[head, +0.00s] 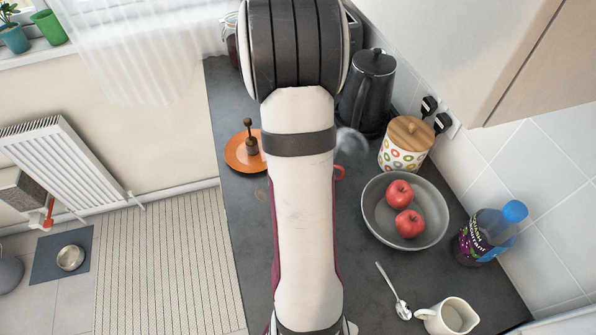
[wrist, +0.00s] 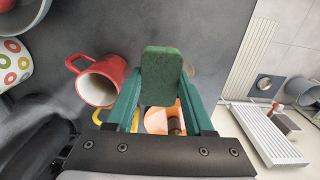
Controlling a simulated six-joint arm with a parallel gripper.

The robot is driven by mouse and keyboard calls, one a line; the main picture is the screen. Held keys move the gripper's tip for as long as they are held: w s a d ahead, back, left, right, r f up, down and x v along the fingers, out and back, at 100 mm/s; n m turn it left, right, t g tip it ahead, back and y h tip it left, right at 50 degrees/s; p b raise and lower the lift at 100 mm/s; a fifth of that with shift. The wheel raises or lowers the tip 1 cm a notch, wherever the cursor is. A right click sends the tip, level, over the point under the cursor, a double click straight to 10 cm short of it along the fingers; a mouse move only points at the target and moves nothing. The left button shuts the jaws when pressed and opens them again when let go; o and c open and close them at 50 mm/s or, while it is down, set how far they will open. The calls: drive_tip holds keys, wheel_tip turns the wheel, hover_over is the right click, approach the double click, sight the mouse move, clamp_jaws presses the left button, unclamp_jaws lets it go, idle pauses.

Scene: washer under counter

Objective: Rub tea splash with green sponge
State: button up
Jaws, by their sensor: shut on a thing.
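My gripper (wrist: 158,95) is shut on the green sponge (wrist: 160,72), which sits between its two green fingers in the wrist view. In the head view my own arm hides the gripper and the sponge. The tea splash (head: 262,193) is a faint brownish mark on the dark counter, just left of my arm and below the orange plate in the head view. In the wrist view a faint brown patch (wrist: 189,70) shows beside the sponge's right edge, partly covered by it. I cannot tell whether the sponge touches the counter.
A red mug (wrist: 102,82) is left of the sponge in the wrist view. The orange plate (head: 236,152) holds a dark brown object (head: 251,140). A grey bowl of apples (head: 376,222), a spoon (head: 393,289), a white jug (head: 447,317) and a bottle (head: 487,236) stand to the right.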

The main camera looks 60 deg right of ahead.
drive_tip(key=w+f, duration=0.2)
drive_tip(key=w, duration=0.6)
drive_tip(key=shift+a+f, duration=0.1)
drive_tip(key=shift+f, duration=3.2)
drive_tip(key=shift+s+a+f, duration=0.6)
drive_tip(key=shift+c, duration=0.5)
drive_tip(key=shift+s+a, duration=1.9)
clamp_jaws()
drive_tip(key=shift+s+d, duration=0.1)
drive_tip(key=shift+s, duration=0.4)
drive_tip(key=shift+s+d, duration=0.25)
drive_tip(key=shift+w+d+r, duration=0.15)
drive_tip(key=shift+w+d, duration=0.8)
drive_tip(key=shift+w+d+r, duration=0.1)
drive_tip(key=shift+w+d, duration=0.8)
drive_tip(key=shift+d, duration=0.05)
drive_tip(key=shift+w+d+f, duration=0.15)
drive_tip(key=shift+w+d, duration=0.65)
drive_tip(key=shift+s+d, duration=0.15)
drive_tip(key=shift+d, duration=0.1)
drive_tip(key=shift+s+d, duration=0.25)
drive_tip(key=shift+s, duration=0.3)
drive_tip(key=shift+s+a, duration=2.6)
drive_tip(key=shift+a, duration=0.05)
wheel_tip(320, 180, up, 8)
